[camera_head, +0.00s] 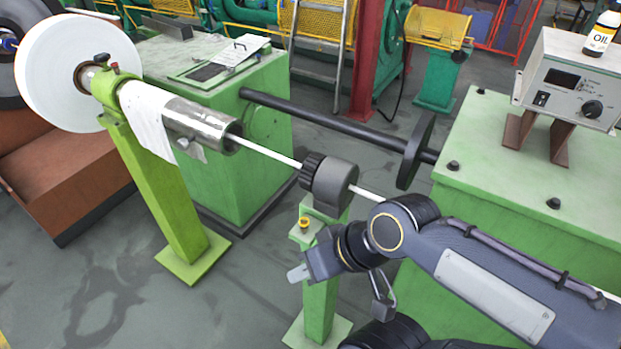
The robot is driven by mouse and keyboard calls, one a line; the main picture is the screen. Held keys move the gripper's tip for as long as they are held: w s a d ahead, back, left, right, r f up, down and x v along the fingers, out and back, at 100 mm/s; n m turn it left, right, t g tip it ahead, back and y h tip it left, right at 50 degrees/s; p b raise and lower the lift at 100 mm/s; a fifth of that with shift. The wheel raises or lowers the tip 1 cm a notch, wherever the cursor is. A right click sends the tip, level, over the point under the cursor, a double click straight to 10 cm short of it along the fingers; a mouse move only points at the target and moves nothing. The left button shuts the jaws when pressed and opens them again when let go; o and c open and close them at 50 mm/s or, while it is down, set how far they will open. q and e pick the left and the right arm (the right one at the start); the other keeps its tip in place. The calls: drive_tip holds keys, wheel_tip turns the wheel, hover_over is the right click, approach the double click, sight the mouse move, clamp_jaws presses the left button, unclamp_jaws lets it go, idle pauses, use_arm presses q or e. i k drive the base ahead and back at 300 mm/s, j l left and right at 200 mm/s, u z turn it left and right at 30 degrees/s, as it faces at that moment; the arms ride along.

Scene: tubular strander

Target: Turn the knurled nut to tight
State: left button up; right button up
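The knurled nut (310,170) is a black ribbed ring on the left face of a dark grey round holder (334,184). The holder sits on a green post, and a white rod passes through it. My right gripper (299,273) is below the nut and slightly left of it, apart from it, with a light grey tip pointing left. It is seen side-on, so I cannot tell whether its fingers are open or shut. No turning mark on the nut is readable. My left gripper is not in view.
A brass-coloured knob (304,223) sits on the post close above my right gripper. A steel tube (200,124) with a white cloth (150,118) is at left. A black shaft with a disc (415,150) runs behind. A control box (570,85) stands on the green cabinet at right.

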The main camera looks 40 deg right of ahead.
sight(309, 167)
drive_tip(key=i+j+z, duration=0.6)
drive_tip(key=j, duration=0.15)
drive_tip(key=i+j+z, duration=0.1)
drive_tip(key=j+z, duration=0.2)
drive_tip(key=i+z, duration=0.3)
drive_tip(key=z, duration=0.2)
drive_tip(key=i+j+z, duration=0.25)
drive_tip(key=z, duration=0.2)
